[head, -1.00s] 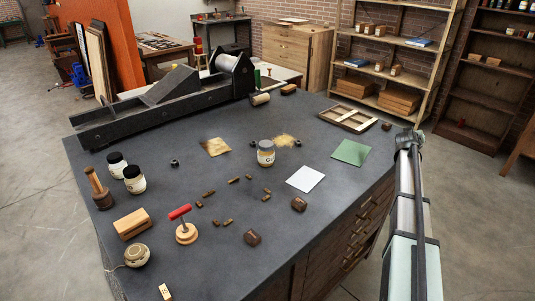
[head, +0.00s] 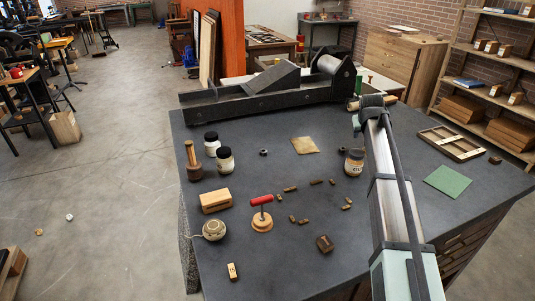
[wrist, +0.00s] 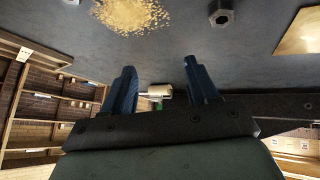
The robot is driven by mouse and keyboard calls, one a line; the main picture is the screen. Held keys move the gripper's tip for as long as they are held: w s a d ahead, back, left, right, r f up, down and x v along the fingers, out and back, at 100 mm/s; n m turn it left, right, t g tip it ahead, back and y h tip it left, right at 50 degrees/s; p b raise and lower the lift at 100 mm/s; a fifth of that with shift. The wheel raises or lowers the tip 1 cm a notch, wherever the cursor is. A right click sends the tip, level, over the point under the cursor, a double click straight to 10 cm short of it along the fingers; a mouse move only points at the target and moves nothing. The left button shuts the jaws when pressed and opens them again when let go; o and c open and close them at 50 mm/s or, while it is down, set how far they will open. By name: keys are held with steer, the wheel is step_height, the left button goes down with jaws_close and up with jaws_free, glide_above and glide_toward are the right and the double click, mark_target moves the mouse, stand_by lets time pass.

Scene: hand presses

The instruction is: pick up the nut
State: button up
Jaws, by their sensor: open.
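A dark hex nut (wrist: 221,14) with a hole lies flat on the grey bench top at the top edge of the wrist view. Another nut (head: 263,152) lies to the left, near the black-lidded jars. My gripper (wrist: 158,70) is open with nothing between its blue fingers. The nut is apart from it, beyond the right finger in the wrist view. In the head view my arm hides part of the bench, and the fingertips are not clear.
A sawdust pile (wrist: 130,14) and a tan sheet (wrist: 300,32) flank the nut. The long black press (head: 265,95) spans the back. A green sheet (head: 447,181) lies right.

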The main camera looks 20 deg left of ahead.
steer(key=s+a+r+n+g+y, duration=0.1)
steer(key=s+a, duration=0.3)
steer(key=a, duration=0.4)
steer(key=s+a+r+n+g+y, duration=0.1)
steer(key=s+a, duration=0.2)
steer(key=a, duration=0.5)
steer(key=n+g+y, duration=0.1)
steer(key=n+g, duration=0.2)
glide_toward(263, 151)
steer(key=x, duration=0.8)
steer(key=shift+w+f, duration=0.2)
steer(key=shift+f, duration=0.05)
jaws_close()
